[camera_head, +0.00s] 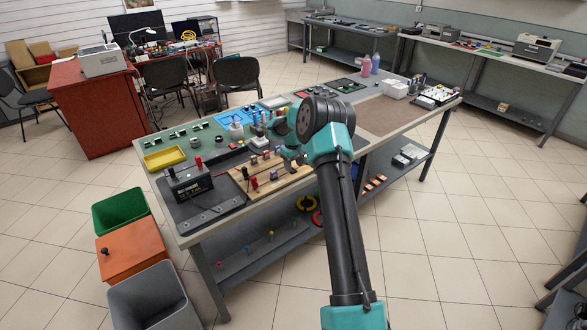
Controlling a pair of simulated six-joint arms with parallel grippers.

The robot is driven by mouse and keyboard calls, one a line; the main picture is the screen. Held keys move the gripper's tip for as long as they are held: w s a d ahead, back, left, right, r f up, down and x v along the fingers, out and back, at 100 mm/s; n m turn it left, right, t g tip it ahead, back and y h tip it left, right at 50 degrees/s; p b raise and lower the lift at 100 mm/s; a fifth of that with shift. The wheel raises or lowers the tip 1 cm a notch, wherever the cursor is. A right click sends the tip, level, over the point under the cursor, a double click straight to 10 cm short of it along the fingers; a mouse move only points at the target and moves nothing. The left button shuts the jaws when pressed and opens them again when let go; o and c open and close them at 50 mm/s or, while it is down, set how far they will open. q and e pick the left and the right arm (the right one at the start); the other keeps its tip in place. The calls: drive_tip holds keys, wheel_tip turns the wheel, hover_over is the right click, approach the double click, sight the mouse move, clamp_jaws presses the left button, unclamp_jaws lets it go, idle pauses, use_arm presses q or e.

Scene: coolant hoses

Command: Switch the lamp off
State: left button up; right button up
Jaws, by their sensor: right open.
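A white desk lamp (143,32) with a bent neck stands on the far desk at the upper left. It is too small to tell whether it is lit, and no switch on it can be made out. My right arm rises from the bottom and bends left over the workbench. My right gripper (272,138) is open above the middle of the bench, near a wooden board (270,181) with small coloured parts, and well apart from the lamp. Parts of the gripper are hidden by my arm. My left gripper is not in view.
A brown mat (383,115) lies bare at right. Green, orange and grey bins stand at the left front.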

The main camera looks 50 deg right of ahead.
drive_tip(key=shift+f, duration=1)
